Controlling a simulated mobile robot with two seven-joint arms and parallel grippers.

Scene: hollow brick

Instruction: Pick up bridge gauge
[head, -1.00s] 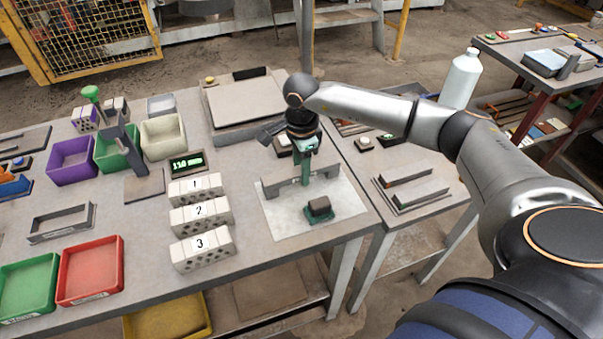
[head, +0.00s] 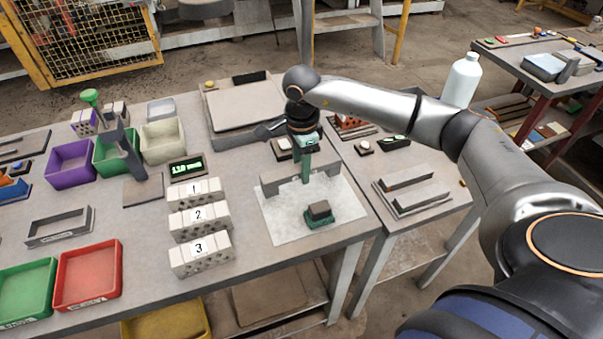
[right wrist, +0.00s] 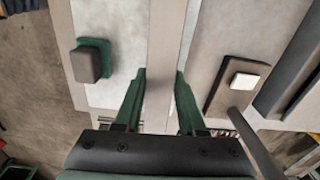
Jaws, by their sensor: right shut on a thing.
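The bridge gauge (head: 275,184) is a grey bar with a short leg at each end. It is over the far part of a pale mat (head: 290,222) at the table's right end, seemingly just above it. My right gripper (head: 306,178) points down with its green fingers around the middle of the bar. In the right wrist view the fingers (right wrist: 160,78) close on both sides of the grey bar (right wrist: 165,35). My left gripper is not in view.
A green block with a dark top (head: 319,213) sits on the mat in front of the gauge. White blocks numbered 1 (head: 194,192), 2 (head: 199,218) and 3 (head: 201,250) stand to the left. A grey plate (head: 245,105) lies behind.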

